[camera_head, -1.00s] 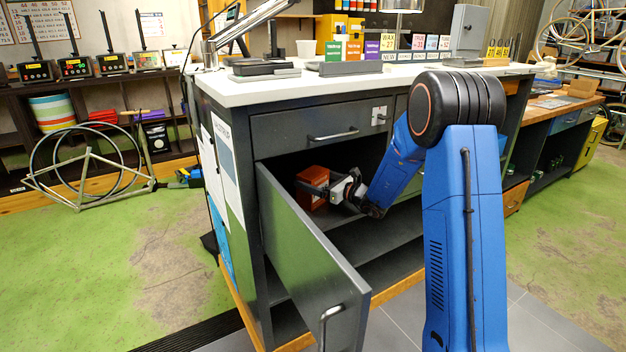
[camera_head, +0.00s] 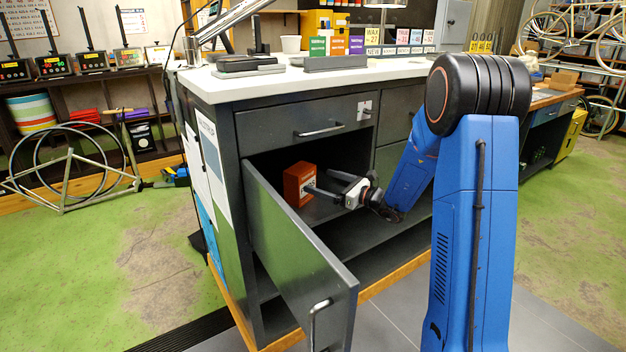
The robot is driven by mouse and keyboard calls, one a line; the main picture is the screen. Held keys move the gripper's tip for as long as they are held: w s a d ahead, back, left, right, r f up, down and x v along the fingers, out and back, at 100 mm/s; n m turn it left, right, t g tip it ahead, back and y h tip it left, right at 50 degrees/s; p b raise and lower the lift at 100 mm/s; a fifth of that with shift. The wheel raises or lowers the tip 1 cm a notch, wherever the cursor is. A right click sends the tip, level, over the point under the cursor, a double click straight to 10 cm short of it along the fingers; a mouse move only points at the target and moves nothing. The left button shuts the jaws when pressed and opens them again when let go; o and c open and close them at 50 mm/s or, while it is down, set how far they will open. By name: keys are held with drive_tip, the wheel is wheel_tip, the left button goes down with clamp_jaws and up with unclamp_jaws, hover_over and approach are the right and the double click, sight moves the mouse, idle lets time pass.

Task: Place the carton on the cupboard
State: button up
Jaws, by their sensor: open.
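The carton (camera_head: 297,183) is a small orange-red box standing upright on the upper shelf inside the open cupboard (camera_head: 257,185), near its left side. My gripper (camera_head: 325,186) is inside the cupboard opening, to the right of the carton, with its fingers pointing left toward it. The jaws are open and the carton is not between them. One fingertip is close to the carton's right side; I cannot tell whether it touches.
The cupboard door (camera_head: 300,270) stands open toward me, left of my arm. A drawer (camera_head: 305,122) above the opening is shut. The white worktop (camera_head: 240,88) holds a lamp, boxes and signs. A bicycle frame (camera_head: 75,180) leans at the left.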

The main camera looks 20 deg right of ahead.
drive_tip(key=s+a+r+n+g, duration=0.2)
drive_tip(key=s+a+n+g, duration=0.25)
drive_tip(key=s, duration=0.45)
drive_tip(key=s+a+r+n+g, duration=0.1)
drive_tip(key=s+a+n+g, duration=0.25)
drive_tip(key=s+n, duration=0.45)
drive_tip(key=s+a+r+n+g, duration=0.25)
drive_tip(key=s+a, duration=0.25)
drive_tip(key=s, duration=0.6)
drive_tip(key=s+d+f+n+h, duration=0.1)
drive_tip(key=s+d+n+h, duration=0.4)
drive_tip(key=s, duration=0.5)
drive_tip(key=s+d+f+n+t+h, duration=0.1)
drive_tip(key=s+d+n+h, duration=0.5)
drive_tip(key=s+d+n, duration=0.2)
drive_tip(key=shift+s+d+h, duration=0.2)
drive_tip(key=shift+s+h, duration=0.1)
drive_tip(key=shift+s, duration=1.1)
drive_tip(key=shift+t, duration=0.25)
